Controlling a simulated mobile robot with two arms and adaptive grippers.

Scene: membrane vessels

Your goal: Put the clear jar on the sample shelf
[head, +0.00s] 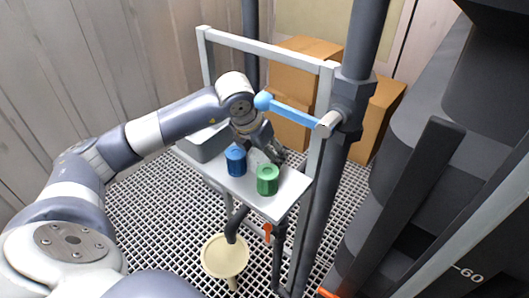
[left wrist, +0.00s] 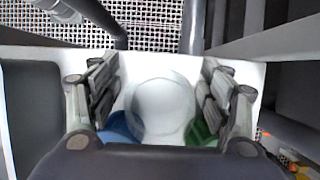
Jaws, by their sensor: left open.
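The clear jar (head: 256,159) stands on a white shelf (head: 285,197) between a blue jar (head: 235,160) and a green jar (head: 267,180), partly hidden by my left gripper (head: 268,148). In the left wrist view, the clear jar (left wrist: 162,108) shows as a pale, see-through round shape between the two open fingers of my left gripper (left wrist: 160,85), with room on both sides. The fingers are apart and not closed on it. I cannot tell whether this white shelf is the sample shelf. My right gripper is not in view.
A grey bin (head: 203,146) sits at the shelf's left end. A grey frame (head: 270,47) with a blue handle (head: 290,110) rises behind. Cardboard boxes (head: 305,65) stand at the back. A cream funnel (head: 225,256) is below. Large dark vessels (head: 430,150) stand at right.

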